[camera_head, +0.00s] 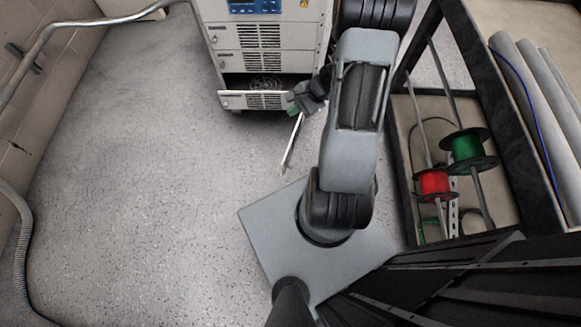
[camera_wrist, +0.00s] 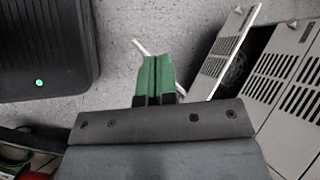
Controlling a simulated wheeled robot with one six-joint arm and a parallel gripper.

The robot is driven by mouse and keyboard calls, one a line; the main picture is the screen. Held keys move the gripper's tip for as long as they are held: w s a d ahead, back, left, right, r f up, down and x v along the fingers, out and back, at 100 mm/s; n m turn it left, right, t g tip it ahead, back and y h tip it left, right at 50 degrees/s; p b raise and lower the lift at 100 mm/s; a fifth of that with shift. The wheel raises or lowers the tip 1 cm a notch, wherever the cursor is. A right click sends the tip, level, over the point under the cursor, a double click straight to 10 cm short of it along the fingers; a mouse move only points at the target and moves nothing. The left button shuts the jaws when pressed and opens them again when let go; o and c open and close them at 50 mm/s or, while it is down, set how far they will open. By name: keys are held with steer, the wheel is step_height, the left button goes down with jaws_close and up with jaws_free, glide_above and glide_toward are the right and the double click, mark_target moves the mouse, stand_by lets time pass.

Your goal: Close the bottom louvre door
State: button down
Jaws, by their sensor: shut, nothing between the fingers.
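The bottom louvre door (camera_head: 262,101) is a pale panel with dark slots at the foot of the white cabinet (camera_head: 262,35). It stands open, with a dark gap and a round grille behind its upper edge. In the wrist view the door (camera_wrist: 213,68) lies right of my fingers, tilted away from the cabinet front (camera_wrist: 292,85). My gripper (camera_head: 292,104) has green fingertips and is at the door's right end in the head view. The fingers (camera_wrist: 155,75) are together and empty. A gap shows between them and the door in the wrist view; contact is unclear in the head view.
A thin pale bar (camera_head: 291,145) lies below my gripper; it passes behind the fingers in the wrist view (camera_wrist: 139,47). A dark-framed rack with red (camera_head: 433,184) and green (camera_head: 467,148) spools stands right. Open floor (camera_head: 140,170) spreads left.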

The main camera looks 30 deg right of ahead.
steer(key=s+d+f+m+t+b, duration=0.1)
steer(key=s+d+f+m+b, duration=0.2)
steer(key=f, duration=0.7)
steer(key=d+f+m+t+b, duration=0.1)
steer(key=d+f+m+b, duration=0.2)
steer(key=f, duration=0.8)
steer(key=m+t+b, duration=0.2)
steer(key=m+b, duration=0.4)
steer(key=b, duration=0.1)
glide_above(290, 166)
steer(key=shift+h, duration=0.4)
steer(key=shift+w+f, duration=0.1)
steer(key=shift+f, duration=8.8)
